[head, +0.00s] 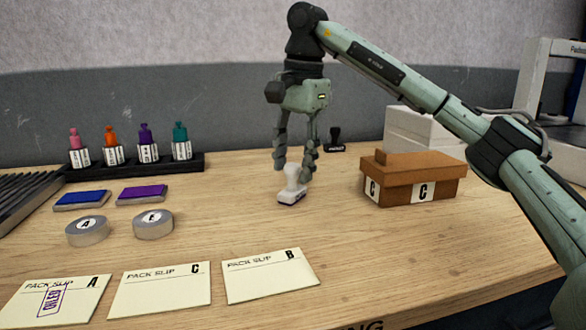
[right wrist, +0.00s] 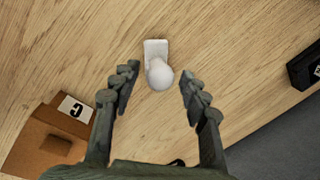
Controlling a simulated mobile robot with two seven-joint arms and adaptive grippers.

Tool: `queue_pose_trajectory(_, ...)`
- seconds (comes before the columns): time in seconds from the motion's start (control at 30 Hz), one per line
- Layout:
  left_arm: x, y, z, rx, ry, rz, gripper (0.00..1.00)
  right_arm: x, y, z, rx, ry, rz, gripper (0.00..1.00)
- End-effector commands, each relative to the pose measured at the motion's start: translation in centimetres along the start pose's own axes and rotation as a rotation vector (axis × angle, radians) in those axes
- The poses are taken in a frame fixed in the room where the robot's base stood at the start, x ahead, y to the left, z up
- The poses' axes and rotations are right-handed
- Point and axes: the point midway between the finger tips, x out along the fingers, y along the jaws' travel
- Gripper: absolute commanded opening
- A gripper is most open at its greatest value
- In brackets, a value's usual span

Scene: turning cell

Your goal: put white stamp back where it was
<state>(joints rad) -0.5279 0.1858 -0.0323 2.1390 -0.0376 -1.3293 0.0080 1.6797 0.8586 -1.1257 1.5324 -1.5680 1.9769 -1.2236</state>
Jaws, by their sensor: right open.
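The white stamp (head: 292,186) stands upright on the wooden table, near the middle, with its round knob up. It also shows in the right wrist view (right wrist: 158,70), just beyond and between the fingertips. My right gripper (head: 295,172) points down over the stamp with its fingers spread on either side of the handle. In the right wrist view the open fingers (right wrist: 158,88) show clear gaps to the knob on both sides. My left gripper is not in view.
A brown box C (head: 420,180) stands right of the stamp. A black stamp (head: 335,140) stands behind. Ink pads, two round tins and three pack slips (head: 160,289) lie left and front.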

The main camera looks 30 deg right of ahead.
Motion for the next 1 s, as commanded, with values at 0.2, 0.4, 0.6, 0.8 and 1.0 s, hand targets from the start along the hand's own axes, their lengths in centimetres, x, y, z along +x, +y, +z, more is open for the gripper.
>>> queue_pose_trajectory(0.2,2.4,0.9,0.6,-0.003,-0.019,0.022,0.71,-5.4,-0.1,0.0,0.000,0.001,-0.004,0.45)
queue_pose_trajectory(0.4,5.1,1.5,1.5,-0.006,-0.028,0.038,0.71,-9.0,-0.1,0.0,0.000,0.001,-0.002,0.45)
queue_pose_trajectory(0.6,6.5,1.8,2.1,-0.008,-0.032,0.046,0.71,-10.5,0.0,0.0,-0.001,0.000,0.001,0.45)
queue_pose_trajectory(0.8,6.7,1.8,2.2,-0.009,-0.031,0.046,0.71,-10.6,0.0,0.0,-0.001,-0.001,0.001,0.45)
queue_pose_trajectory(1.0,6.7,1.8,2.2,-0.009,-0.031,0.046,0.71,-10.6,0.0,0.0,-0.001,-0.001,0.001,0.45)
